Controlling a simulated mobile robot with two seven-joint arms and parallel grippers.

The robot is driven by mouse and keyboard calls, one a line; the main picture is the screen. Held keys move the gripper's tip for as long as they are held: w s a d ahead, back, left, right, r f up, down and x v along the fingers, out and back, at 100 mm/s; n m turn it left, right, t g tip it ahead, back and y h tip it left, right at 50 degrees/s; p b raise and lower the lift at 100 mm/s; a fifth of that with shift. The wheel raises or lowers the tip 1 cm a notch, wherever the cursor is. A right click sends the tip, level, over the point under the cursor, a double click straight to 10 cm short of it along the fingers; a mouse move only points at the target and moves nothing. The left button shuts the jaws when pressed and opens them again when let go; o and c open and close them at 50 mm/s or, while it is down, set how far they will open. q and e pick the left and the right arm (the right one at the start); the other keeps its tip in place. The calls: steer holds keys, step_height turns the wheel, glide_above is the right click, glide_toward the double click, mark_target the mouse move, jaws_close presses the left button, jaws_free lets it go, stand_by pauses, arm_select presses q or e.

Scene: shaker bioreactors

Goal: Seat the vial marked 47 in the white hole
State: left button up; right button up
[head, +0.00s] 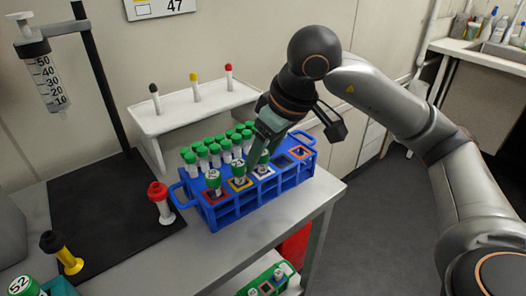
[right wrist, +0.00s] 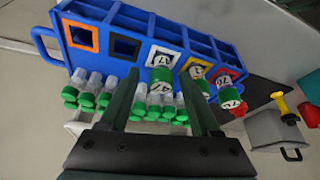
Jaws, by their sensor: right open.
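The vial marked 47 (right wrist: 162,83) has a green cap and stands upright in the white-framed hole (right wrist: 163,57) of the blue rack (head: 228,212). In the head view this vial (head: 264,158) is partly hidden by my right gripper (head: 262,147). My right gripper is open, and in the right wrist view its two dark fingers (right wrist: 161,100) point toward the rack on either side of the vial, with a gap on each side. How deep the vial sits cannot be seen. My left gripper is not in view.
Green-capped vials stand in the red-framed (head: 213,180) and yellow-framed (head: 238,170) holes. The orange-framed hole (head: 301,153) looks empty. Several green-capped vials (head: 215,148) fill the rack's back row. A white stand (head: 197,108) is behind; a red-capped tube (head: 160,200) stands left.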

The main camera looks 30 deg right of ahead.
steer(key=shift+f, duration=0.15)
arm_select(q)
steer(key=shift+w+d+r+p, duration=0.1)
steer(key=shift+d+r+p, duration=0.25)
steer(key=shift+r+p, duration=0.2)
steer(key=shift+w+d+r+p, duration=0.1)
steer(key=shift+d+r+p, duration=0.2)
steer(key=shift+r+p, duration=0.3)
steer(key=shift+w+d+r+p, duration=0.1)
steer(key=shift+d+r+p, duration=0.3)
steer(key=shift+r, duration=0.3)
arm_select(e)
steer(key=v, duration=1.2)
steer(key=shift+r, duration=0.4)
